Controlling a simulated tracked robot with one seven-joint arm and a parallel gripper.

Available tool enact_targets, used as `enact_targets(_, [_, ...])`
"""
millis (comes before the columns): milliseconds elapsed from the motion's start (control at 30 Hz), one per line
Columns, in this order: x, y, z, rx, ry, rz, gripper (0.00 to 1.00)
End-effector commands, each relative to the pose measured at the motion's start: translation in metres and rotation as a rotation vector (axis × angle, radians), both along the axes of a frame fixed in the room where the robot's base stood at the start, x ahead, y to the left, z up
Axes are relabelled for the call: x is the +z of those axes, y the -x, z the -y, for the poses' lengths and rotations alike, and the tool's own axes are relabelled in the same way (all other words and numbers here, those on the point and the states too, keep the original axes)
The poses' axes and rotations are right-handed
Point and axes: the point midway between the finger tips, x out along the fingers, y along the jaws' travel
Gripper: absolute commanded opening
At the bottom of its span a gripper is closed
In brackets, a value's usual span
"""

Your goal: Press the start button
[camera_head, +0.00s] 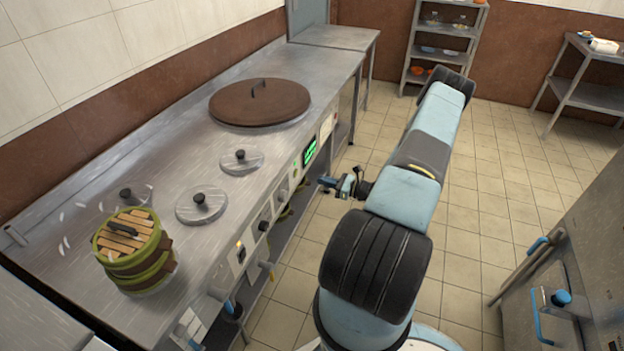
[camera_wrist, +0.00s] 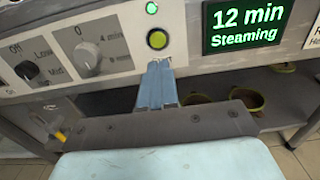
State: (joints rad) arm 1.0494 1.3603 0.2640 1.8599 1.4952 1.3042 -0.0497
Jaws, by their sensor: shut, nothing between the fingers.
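In the wrist view a round yellow-green button (camera_wrist: 157,39) sits on the pale control panel, below a small lit green lamp (camera_wrist: 151,7). I cannot read a label on the button. My gripper (camera_wrist: 158,66) is shut and empty, its fingertips pointing at the panel just below the button in the picture. In the head view my gripper (camera_head: 327,181) is in front of the stove's front panel, seemingly a little apart from it. A green-lit display (camera_wrist: 243,23) right of the button reads "12 min Steaming"; it also shows in the head view (camera_head: 309,151).
A timer knob (camera_wrist: 88,57) is left of the button. A shelf with bowls lies below the panel.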

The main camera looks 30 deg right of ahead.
Motion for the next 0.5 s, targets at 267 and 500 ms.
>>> enact_targets(267, [0.000, 0.029, 0.024, -0.001, 0.000, 0.000, 0.00])
enact_targets(500, [0.000, 0.035, 0.029, -0.002, 0.000, -0.001, 0.00])
